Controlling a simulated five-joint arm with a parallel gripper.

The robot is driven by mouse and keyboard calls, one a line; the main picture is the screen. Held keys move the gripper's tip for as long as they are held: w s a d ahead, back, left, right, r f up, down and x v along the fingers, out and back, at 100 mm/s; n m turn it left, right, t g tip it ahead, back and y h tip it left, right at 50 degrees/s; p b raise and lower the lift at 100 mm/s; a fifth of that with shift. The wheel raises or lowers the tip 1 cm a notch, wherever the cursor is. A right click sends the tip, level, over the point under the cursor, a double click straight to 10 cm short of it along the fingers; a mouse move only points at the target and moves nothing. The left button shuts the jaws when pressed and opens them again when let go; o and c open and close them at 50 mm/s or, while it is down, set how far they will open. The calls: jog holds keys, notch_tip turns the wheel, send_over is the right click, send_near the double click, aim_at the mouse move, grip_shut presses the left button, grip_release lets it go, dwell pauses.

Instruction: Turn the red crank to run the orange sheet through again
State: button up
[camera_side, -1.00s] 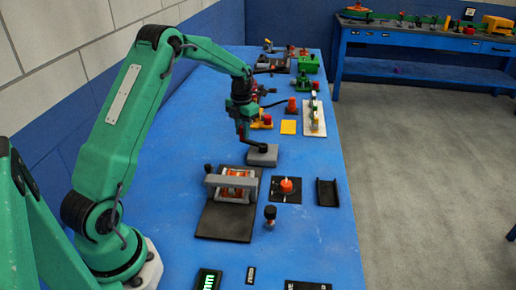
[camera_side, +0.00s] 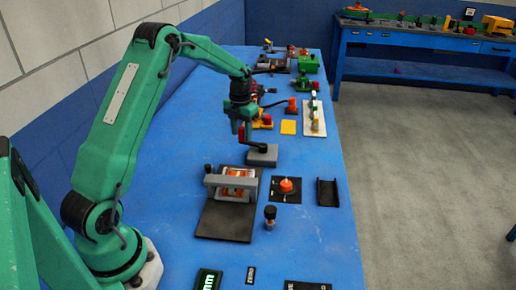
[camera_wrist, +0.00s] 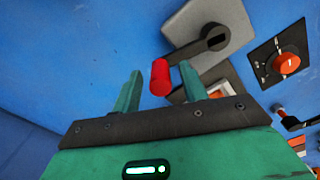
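The red crank handle (camera_wrist: 160,78) stands on a black crank arm (camera_wrist: 195,48) that turns on a grey block (camera_wrist: 230,15). In the side view the red handle (camera_side: 241,132) shows just below my gripper (camera_side: 240,122), and the grey block (camera_side: 262,158) lies to its lower right. In the wrist view my gripper (camera_wrist: 161,78) is open, with the handle between its fingertips and a gap on both sides. Orange material, perhaps the sheet, shows inside the grey roller frame (camera_side: 215,181) on a dark base; its outline is unclear.
An orange knob (camera_side: 286,185) on a black plate, a black tray (camera_side: 327,192) and a small black-topped post (camera_side: 270,213) stand right of the roller frame.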

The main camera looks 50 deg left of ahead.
jog(key=shift+r, duration=3.95)
jog(key=m, duration=0.6)
jog(key=shift+f+m, duration=0.15)
jog(key=shift+m, duration=0.15)
jog(key=m, duration=0.5)
jog(key=shift+f, duration=0.1)
jog(key=shift+f, duration=3.9)
grip_shut()
